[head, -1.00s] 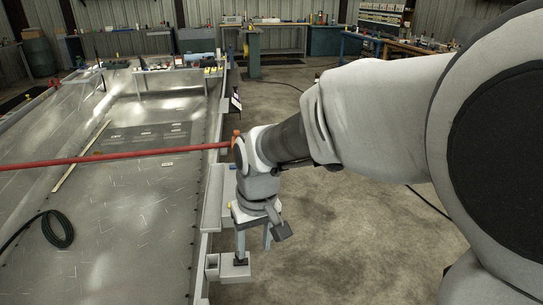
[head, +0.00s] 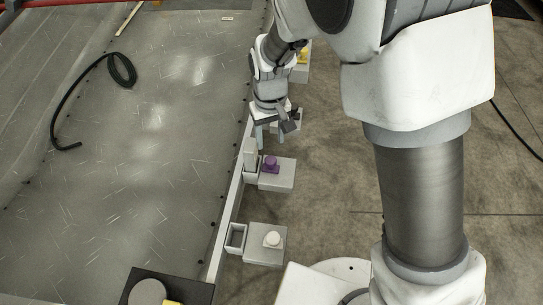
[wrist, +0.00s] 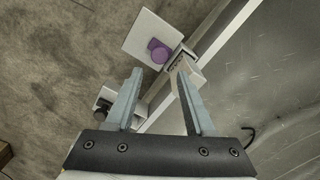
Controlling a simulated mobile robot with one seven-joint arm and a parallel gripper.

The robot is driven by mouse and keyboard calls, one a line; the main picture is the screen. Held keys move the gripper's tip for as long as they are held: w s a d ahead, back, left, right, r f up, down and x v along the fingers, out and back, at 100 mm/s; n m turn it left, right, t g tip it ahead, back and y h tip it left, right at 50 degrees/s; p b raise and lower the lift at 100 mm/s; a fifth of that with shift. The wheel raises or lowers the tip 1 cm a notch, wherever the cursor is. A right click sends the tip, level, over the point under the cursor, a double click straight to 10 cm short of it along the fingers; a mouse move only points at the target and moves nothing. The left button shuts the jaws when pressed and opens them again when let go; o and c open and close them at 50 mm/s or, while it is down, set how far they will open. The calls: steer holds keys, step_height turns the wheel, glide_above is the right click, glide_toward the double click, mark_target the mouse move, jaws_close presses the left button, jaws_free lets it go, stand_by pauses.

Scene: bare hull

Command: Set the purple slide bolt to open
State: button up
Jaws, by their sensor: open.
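The purple slide bolt (head: 270,163) shows as a purple knob on a square pale plate (head: 281,179) at the hull's rail. It also shows in the wrist view (wrist: 159,49), ahead of the fingers. A pale upright block (head: 250,153) stands at the plate's left side, by the rail. Whether the bolt reaches into it, I cannot tell. My gripper (head: 269,141) is open and empty, pointing down, just behind and above the purple knob in the head view. In the wrist view my gripper (wrist: 160,72) has its fingers spread, with the knob beyond the tips, not between them.
A similar plate with a white knob (head: 272,239) and an open square socket (head: 236,236) sits nearer. A black knob (wrist: 102,106) and a yellow one (head: 303,55) are farther along the rail. The hull's bare metal sheet (head: 150,170) lies left; clear floor (head: 330,190) lies right.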

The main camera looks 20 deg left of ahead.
mark_target(271, 160)
step_height(271, 160, down, 9)
steer(key=shift+f+b, duration=0.1)
steer(key=shift+b, duration=1)
jaws_close()
stand_by(0.6)
